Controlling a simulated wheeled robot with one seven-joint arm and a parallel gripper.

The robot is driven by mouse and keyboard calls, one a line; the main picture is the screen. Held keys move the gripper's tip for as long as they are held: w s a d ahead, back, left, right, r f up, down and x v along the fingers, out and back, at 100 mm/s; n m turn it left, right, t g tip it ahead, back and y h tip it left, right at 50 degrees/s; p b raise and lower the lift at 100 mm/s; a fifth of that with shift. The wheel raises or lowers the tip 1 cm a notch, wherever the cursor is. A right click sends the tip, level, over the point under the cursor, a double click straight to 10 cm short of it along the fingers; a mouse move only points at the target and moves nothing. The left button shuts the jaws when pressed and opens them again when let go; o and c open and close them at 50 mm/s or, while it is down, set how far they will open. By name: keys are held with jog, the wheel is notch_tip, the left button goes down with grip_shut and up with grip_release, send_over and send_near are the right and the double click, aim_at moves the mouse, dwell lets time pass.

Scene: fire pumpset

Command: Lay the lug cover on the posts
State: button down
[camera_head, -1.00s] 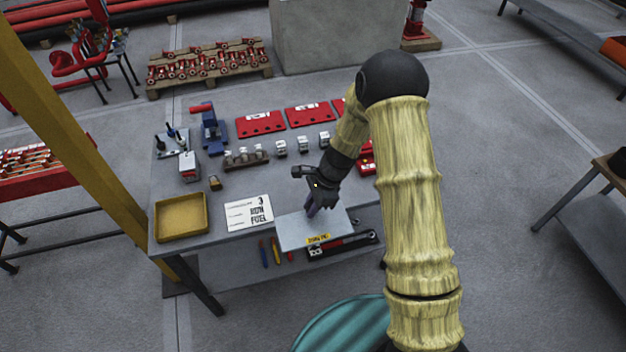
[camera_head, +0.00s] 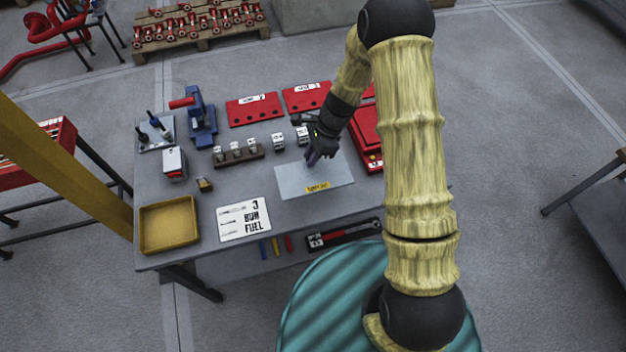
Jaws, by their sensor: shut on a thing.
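The lug cover appears to be the flat pale grey plate (camera_head: 290,183) with a yellow label on its near edge. The grip point is small and partly hidden by the hand. The plate lies level over the right part of the bench (camera_head: 200,205); I cannot tell its height above the top. I cannot clearly make out the posts; they may be hidden under the plate or behind my arm.
A printed sheet (camera_head: 243,219) and yellow tray (camera_head: 169,225) lie at the front left. A brown block with several small fittings (camera_head: 238,155), two small pale blocks, a blue vise (camera_head: 201,118) and red plates (camera_head: 254,109) stand behind. A red case (camera_head: 367,130) is right, partly behind my arm.

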aim_at(312, 173)
jog(key=shift+w, duration=0.2)
jog(key=shift+r, duration=0.1)
jog(key=shift+s, duration=0.15)
jog(key=shift+f+p, duration=0.75)
jog(key=shift+f, duration=2.2)
jog(key=shift+f, duration=0.1)
jog(key=shift+f+p, duration=0.6)
jog(key=shift+f, duration=1.35)
jog(key=c, duration=1.3)
grip_release()
